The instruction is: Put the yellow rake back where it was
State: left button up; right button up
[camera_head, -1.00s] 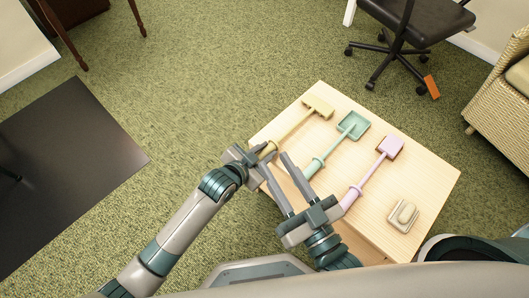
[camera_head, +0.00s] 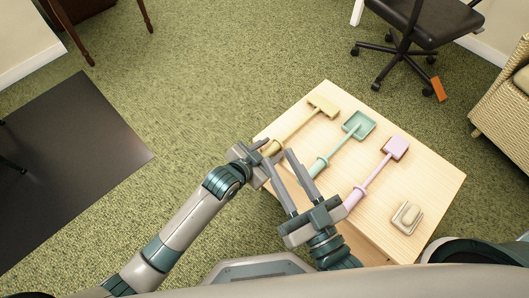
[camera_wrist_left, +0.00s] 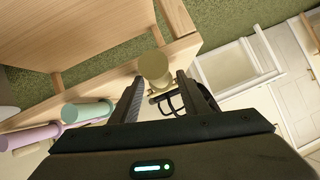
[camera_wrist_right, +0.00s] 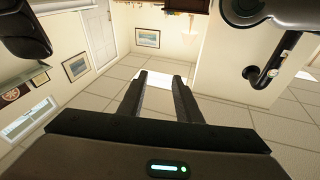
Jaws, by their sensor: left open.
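The yellow rake (camera_head: 297,124) lies on the light wooden table (camera_head: 418,169), its head at the far edge and its thick handle end at the near left edge. My left gripper (camera_head: 262,151) is at that handle end. In the left wrist view the round handle end (camera_wrist_left: 154,65) shows between the tips of the open left fingers (camera_wrist_left: 157,88); I cannot tell whether they touch it. My right gripper (camera_head: 279,161) is open and empty, close beside the left one. The right wrist view shows nothing between its fingers (camera_wrist_right: 157,85).
A green shovel (camera_head: 337,143) and a pink shovel (camera_head: 375,177) lie beside the rake. A small dish with a pale bar (camera_head: 407,217) sits at the table's right. An office chair (camera_head: 418,35) and wicker armchair (camera_head: 498,110) stand beyond. Green carpet is open at left.

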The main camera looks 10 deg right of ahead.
pick_arm(q)
jog(key=shift+s+r, duration=0.1)
jog(key=shift+s+a+r, duration=0.1)
jog(key=shift+a, duration=0.1)
jog(key=p+v, duration=0.3)
jog(key=v, duration=0.8)
pick_arm(e)
notch_tip(320, 180, down, 10)
jog(key=d+g+h, duration=0.2)
jog(key=g, duration=0.4)
jog(key=shift+f, duration=0.15)
pick_arm(q)
jog(key=shift+s+r, duration=0.1)
pick_arm(e)
jog(key=shift+s+d, duration=0.1)
pick_arm(q)
jog(key=shift+s, duration=0.1)
